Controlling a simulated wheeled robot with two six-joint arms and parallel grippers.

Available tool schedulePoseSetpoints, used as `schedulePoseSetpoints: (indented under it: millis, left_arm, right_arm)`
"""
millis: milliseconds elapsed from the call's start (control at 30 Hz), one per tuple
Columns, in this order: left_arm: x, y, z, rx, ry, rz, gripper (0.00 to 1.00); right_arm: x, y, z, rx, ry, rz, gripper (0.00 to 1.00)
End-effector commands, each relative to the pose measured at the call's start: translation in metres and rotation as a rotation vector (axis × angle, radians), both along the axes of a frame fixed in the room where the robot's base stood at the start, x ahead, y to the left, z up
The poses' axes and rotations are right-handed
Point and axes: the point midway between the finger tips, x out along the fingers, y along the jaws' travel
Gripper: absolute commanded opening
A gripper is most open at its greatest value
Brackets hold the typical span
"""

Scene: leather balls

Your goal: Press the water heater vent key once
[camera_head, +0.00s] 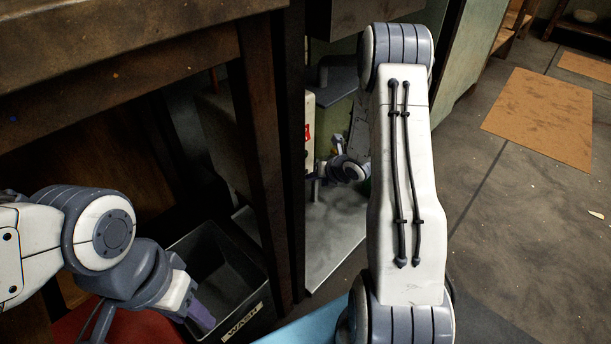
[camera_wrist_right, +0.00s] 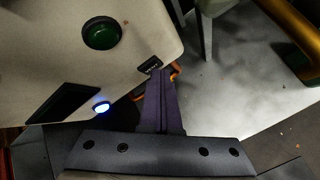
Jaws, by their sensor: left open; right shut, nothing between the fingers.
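The water heater shows as a pale beige panel in the right wrist view (camera_wrist_right: 60,50) and as a narrow white strip in the head view (camera_head: 309,128). On the panel are a round green button (camera_wrist_right: 101,33), a black rectangle (camera_wrist_right: 63,115), a lit blue-white round light (camera_wrist_right: 102,107) and a small black marked piece (camera_wrist_right: 150,65) at the edge. I cannot tell which is the vent key. My right gripper (camera_wrist_right: 162,72) is shut and empty, its tips close by the small black piece; contact is unclear. My left gripper (camera_head: 202,318) is open and empty, far from the heater.
A dark wooden table (camera_head: 120,45) with a thick leg (camera_head: 262,150) stands in front of the heater. A black bin marked WASH (camera_head: 240,315) sits beside my left gripper. A yellow pipe (camera_wrist_right: 290,35) shows at the wrist view's upper right. Open floor lies at the right.

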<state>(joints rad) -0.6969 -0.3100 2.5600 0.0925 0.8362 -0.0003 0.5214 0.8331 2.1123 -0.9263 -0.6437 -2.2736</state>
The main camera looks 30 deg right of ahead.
Motion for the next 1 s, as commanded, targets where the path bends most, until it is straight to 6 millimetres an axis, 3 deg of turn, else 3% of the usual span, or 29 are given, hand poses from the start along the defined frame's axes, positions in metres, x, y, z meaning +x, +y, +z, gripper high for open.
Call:
schedulePoseSetpoints:
  millis: [300, 667, 1000]
  left_arm:
    - [0.000, 0.000, -0.005, 0.000, 0.000, 0.000, 0.45]
    - [0.000, 0.000, -0.005, 0.000, 0.000, 0.000, 0.45]
    - [0.000, 0.000, -0.013, 0.000, 0.000, 0.000, 0.45]
  right_arm:
    - [-0.014, -0.005, 0.000, 0.001, -0.001, -0.001, 0.00]
    - [-0.017, -0.006, 0.000, 0.000, -0.001, -0.001, 0.00]
    - [-0.047, -0.018, 0.000, -0.001, -0.001, -0.004, 0.00]
